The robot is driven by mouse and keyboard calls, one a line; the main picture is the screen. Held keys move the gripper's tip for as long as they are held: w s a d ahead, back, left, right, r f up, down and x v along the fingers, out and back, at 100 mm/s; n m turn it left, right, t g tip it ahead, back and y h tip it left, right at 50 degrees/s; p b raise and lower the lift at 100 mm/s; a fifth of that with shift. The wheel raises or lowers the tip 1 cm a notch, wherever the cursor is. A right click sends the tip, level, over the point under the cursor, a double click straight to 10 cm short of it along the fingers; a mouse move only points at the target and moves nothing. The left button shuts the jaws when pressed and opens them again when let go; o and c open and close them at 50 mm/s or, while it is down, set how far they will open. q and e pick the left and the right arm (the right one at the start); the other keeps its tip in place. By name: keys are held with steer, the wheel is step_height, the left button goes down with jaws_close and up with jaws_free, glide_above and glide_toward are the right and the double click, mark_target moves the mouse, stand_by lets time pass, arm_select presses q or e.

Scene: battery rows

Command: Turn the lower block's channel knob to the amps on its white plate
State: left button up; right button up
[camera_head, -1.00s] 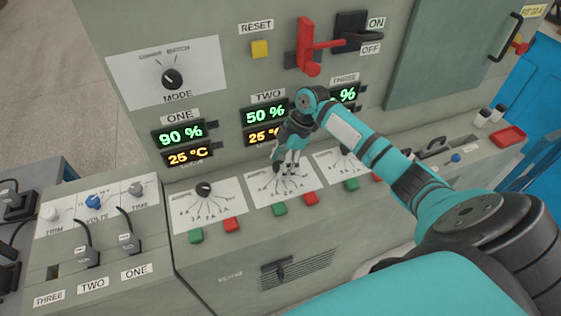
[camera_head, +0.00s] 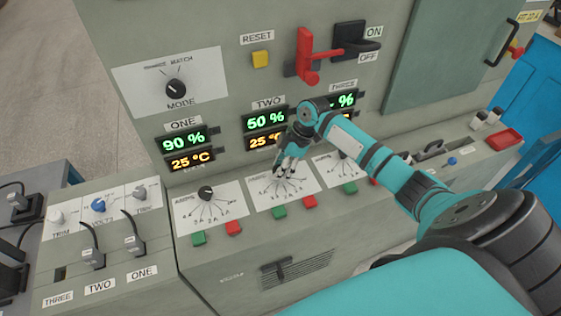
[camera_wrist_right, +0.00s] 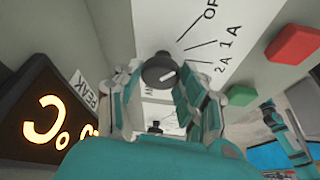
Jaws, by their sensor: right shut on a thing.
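My right gripper (camera_head: 284,168) is at the middle dial, under display TWO (camera_head: 264,131). In the right wrist view its fingers (camera_wrist_right: 160,85) are shut around a black knob (camera_wrist_right: 160,68) with a white pointer line. The middle white dial plate (camera_head: 302,181) has a fan of lines; 1A, 2A and part of OFF can be read in the wrist view (camera_wrist_right: 222,60). The left dial's black knob (camera_head: 206,191) stands free under display ONE (camera_head: 187,149). The right dial's knob (camera_head: 343,154) is partly hidden by my arm. My left gripper is not in view.
Green (camera_head: 279,211) and red (camera_head: 309,201) buttons sit in front of the dials. A red lever (camera_head: 306,58), a yellow RESET button (camera_head: 261,59) and a MODE knob (camera_head: 178,87) are on the upright panel. A lower console (camera_head: 58,272) with plugs stands at the left.

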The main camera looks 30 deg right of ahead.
steer(key=m+p, duration=0.2)
steer(key=m+t+h+p, duration=0.1)
steer(key=m+p, duration=0.1)
steer(key=p, duration=0.1)
steer(key=m+p, duration=0.2)
steer(key=shift+s+a+r+t+h, duration=0.1)
steer(key=shift+a+r+t+h, duration=0.05)
steer(key=shift+r+t+h, duration=0.2)
steer(key=shift+f+m+t+h+p, duration=0.2)
steer(key=shift+m+h+p, duration=0.1)
steer(key=shift+m+p, duration=0.6)
steer(key=shift+f+m+t+h+p, duration=0.15)
steer(key=shift+m+h+p, duration=0.1)
steer(key=shift+m+p, duration=0.6)
steer(key=o, duration=1.1)
steer(key=shift+o, duration=0.2)
steer(key=v, duration=1.2)
steer(key=shift+a, duration=0.1)
